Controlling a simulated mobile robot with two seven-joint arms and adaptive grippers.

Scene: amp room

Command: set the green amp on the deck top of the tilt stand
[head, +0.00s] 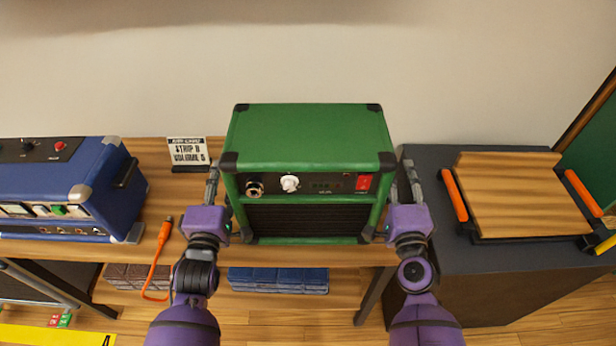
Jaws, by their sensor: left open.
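The green amp (309,140), with black corners and a dark control panel facing me, is upright at the middle of the wooden bench. I cannot tell whether it rests on the bench or is just above it. My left gripper (217,188) is open at the amp's left side. My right gripper (404,188) is at its right side, with its fingers apart. Contact between the fingers and the amp is unclear. The tilt stand's wooden deck top (515,196) is at the right, bare, between orange-padded arms.
A blue amp (60,185), an orange cable (158,255) and a small sign (188,152) are on the wooden bench (160,205), left of the green amp. The dark stand table (430,160) adjoins it at right.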

